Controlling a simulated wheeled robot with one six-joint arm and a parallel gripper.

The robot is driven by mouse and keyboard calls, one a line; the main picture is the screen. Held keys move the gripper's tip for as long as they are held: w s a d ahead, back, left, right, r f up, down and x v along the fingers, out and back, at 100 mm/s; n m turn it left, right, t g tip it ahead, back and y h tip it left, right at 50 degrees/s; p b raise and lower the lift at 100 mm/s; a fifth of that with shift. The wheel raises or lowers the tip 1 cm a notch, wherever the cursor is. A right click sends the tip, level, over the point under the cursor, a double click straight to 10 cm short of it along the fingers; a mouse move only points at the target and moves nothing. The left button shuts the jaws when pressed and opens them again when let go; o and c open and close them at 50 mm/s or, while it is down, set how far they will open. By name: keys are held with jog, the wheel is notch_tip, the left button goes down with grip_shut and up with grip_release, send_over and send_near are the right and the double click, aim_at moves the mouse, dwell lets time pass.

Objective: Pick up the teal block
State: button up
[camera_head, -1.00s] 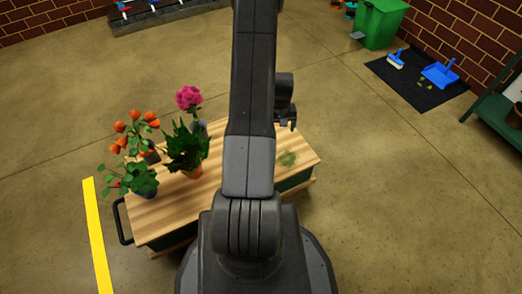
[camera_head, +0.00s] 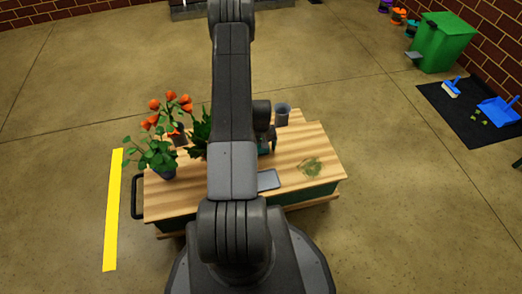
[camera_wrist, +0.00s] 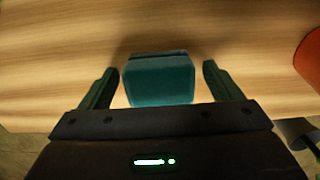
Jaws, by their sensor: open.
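The teal block (camera_wrist: 160,84) stands on the wooden cart top and lies between the two fingers of my gripper (camera_wrist: 160,85) in the wrist view. My gripper is open, with a gap between each finger and the block. In the head view only a small teal part (camera_head: 264,148) shows beside my arm, and my gripper (camera_head: 268,140) is down close to the cart top there. My arm hides most of the block in that view.
The wooden cart top (camera_head: 290,150) holds orange flowers (camera_head: 165,112), a leafy plant (camera_head: 200,130), a grey cup (camera_head: 282,114), a grey flat item (camera_head: 268,180) and green clippings (camera_head: 311,168). An orange-red pot edge (camera_wrist: 310,60) is right in the wrist view. A green bin (camera_head: 442,42) stands far right.

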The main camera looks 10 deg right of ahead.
jog(key=c, duration=1.1)
jog(key=shift+o, duration=0.2)
jog(key=shift+r, duration=0.1)
notch_tip(320, 180, up, 10)
jog(key=p, duration=0.3)
jog(key=o, duration=0.3)
jog(key=shift+c, duration=1.1)
jog(key=shift+d, duration=0.1)
